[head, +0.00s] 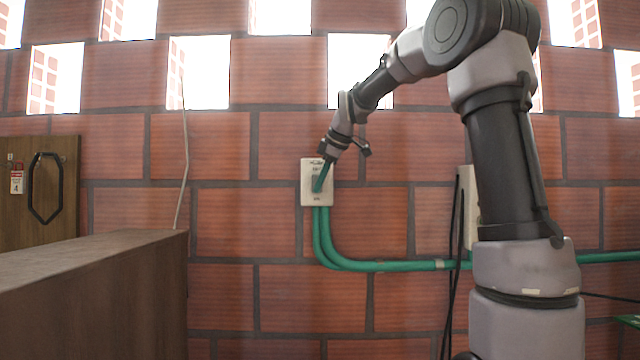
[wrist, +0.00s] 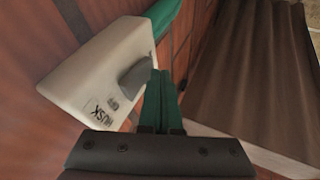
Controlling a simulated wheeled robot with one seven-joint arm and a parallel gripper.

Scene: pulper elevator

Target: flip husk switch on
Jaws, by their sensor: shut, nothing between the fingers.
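The husk switch is a pale box (head: 308,168) on the brick wall, with green conduits running from its lower end. In the wrist view the box (wrist: 85,75) carries the printed word HUSK and a grey toggle (wrist: 137,77). My gripper (head: 318,188) is shut and empty, with its green fingertips in front of the box. In the wrist view my gripper's fingertips (wrist: 161,78) are right beside the toggle; I cannot tell if they touch it. In the head view the fingers partly hide the toggle, and its on or off position is unclear.
A brown wooden box-like surface (head: 90,262) stands at the lower left. A second pale box (head: 470,208) sits on the wall partly behind my arm. Green conduit (head: 400,266) runs along the wall. A wooden door (head: 60,200) with a black handle is at far left.

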